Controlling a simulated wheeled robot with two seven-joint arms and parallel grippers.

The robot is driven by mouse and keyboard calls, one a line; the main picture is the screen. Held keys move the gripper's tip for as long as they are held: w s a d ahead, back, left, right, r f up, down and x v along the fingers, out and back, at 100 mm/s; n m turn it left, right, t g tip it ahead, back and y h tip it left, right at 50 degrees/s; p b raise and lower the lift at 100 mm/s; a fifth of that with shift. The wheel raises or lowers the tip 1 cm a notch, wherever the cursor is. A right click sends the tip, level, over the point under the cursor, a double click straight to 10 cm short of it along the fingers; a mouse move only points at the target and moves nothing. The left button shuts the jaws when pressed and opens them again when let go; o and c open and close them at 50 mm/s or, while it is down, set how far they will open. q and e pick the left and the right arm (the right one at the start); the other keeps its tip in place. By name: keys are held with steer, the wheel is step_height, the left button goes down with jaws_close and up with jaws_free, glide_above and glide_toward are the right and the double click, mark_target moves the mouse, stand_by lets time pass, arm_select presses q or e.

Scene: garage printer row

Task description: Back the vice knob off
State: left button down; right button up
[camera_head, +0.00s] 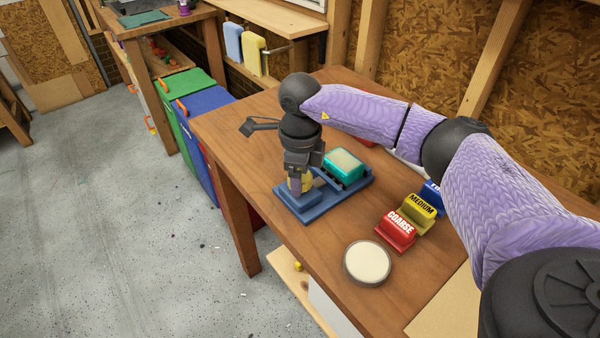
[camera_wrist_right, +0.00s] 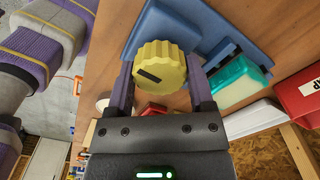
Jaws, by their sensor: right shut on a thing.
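The blue vice (camera_head: 298,208) sits on the wooden bench near its left edge, with a teal block with a pale top (camera_head: 343,165) in it. Its yellow ribbed knob (camera_head: 308,183) faces the bench's front-left side. My right gripper (camera_head: 296,184) points down at the knob and hides most of it in the head view. In the right wrist view the knob (camera_wrist_right: 160,66) lies between my two purple fingers, and the gripper is shut on it. A dark bar mark on the knob's face looks slightly tilted there. My left gripper is not in view.
Red COARSE (camera_head: 396,232), yellow MEDIUM (camera_head: 417,213) and blue (camera_head: 434,195) sanding blocks stand right of the vice. A round pale disc (camera_head: 367,262) lies in front of them. Green (camera_head: 188,88) and blue (camera_head: 203,108) bins stand left of the bench. Bare bench lies between vice and blocks.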

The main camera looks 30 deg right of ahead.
steer(key=n, duration=0.4)
steer(key=shift+n, duration=0.3)
steer(key=n+b, duration=0.1)
steer(key=n, duration=0.9)
steer(key=shift+n+b, duration=0.3)
steer(key=shift+n, duration=1.6)
steer(key=shift+n+b, duration=0.3)
